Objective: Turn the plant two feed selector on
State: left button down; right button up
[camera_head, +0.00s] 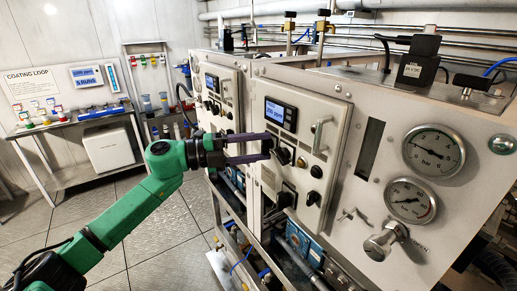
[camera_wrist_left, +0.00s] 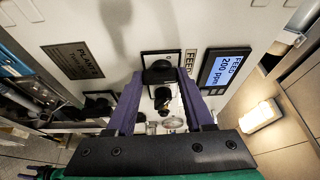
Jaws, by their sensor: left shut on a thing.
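The selector (camera_head: 284,156) is a black knob on the pale front panel of the nearer cabinet, below a small display (camera_head: 281,115). In the left wrist view the selector (camera_wrist_left: 159,74) sits beside a FEED label, and the display (camera_wrist_left: 225,70) reads "FEED 200 ppm". A dark plate (camera_wrist_left: 73,61) there begins with "PLANT"; its number is hard to read. My left gripper (camera_head: 271,148) reaches the panel from the left, its purple fingers shut on the selector. The fingers partly hide the knob, so its exact angle is unclear. My right gripper is not in view.
A metal handle (camera_head: 321,134) and small black knobs (camera_head: 314,197) lie right of the selector. Another black switch (camera_head: 286,196) is below it. Two gauges (camera_head: 433,150) are farther right. A similar panel (camera_head: 219,92) stands behind my gripper. The floor at left is clear.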

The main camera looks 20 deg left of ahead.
pick_arm(q)
jog(key=shift+m, duration=0.3)
jog(key=shift+c, duration=1.4)
grip_release()
jog(key=b+v, duration=0.8)
jog(key=v, duration=0.6)
jog(key=shift+a, duration=0.35)
jog(key=shift+s+r, duration=0.1)
